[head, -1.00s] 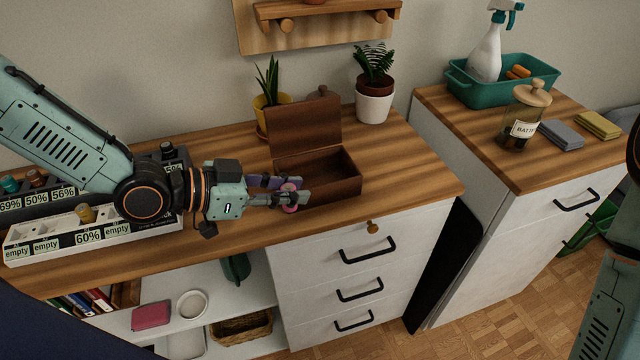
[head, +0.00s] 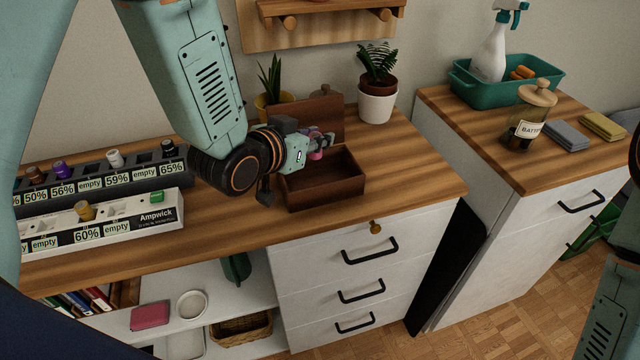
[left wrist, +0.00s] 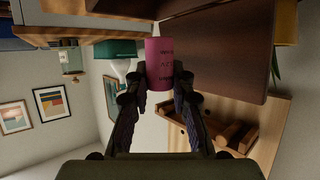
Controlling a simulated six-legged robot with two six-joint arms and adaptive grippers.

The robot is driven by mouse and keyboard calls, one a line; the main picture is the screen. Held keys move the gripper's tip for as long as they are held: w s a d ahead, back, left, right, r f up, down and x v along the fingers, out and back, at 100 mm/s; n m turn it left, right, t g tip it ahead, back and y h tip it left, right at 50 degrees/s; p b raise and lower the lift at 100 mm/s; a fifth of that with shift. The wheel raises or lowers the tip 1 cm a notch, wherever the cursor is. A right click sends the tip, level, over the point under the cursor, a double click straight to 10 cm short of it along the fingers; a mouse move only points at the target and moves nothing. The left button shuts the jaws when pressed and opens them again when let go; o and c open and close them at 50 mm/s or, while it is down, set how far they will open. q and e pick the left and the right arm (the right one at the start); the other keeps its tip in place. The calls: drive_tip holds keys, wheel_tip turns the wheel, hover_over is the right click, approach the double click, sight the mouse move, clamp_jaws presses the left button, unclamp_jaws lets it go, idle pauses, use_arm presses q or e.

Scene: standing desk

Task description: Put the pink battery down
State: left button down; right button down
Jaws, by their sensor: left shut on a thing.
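The pink battery (left wrist: 160,64) is held between the fingers of my left gripper (left wrist: 155,95) in the left wrist view. In the head view my left gripper (head: 322,143) is shut on the battery (head: 316,154), which is partly hidden by the fingers. They are over the open wooden box (head: 325,188), close to its raised lid (head: 318,112). I cannot tell whether the battery touches the box. My right gripper is not in view.
A black battery rack (head: 90,187) and a white Ampwick charger (head: 120,227) stand at the left. Two potted plants, one in a white pot (head: 376,105), stand behind the box. A battery jar (head: 527,120) is on the right cabinet. The desk right of the box (head: 410,165) is clear.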

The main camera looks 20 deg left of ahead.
use_arm(q)
drive_tip(key=shift+w+d+r+n+y, duration=0.2)
drive_tip(key=shift+w+r+n+y, duration=0.1)
drive_tip(key=shift+w, duration=0.1)
drive_tip(key=n, duration=0.1)
drive_tip(key=y+b, duration=0.1)
drive_tip(key=b, duration=0.1)
hover_over(319, 183)
wheel_tip(319, 183, down, 5)
drive_tip(key=shift+s+d+r, duration=0.1)
drive_tip(key=shift+r, duration=0.05)
drive_tip(key=shift+f, duration=0.55)
wheel_tip(319, 183, down, 3)
drive_tip(key=shift+s+r+b, duration=0.1)
drive_tip(key=shift+b, duration=0.45)
drive_tip(key=shift+f, duration=0.35)
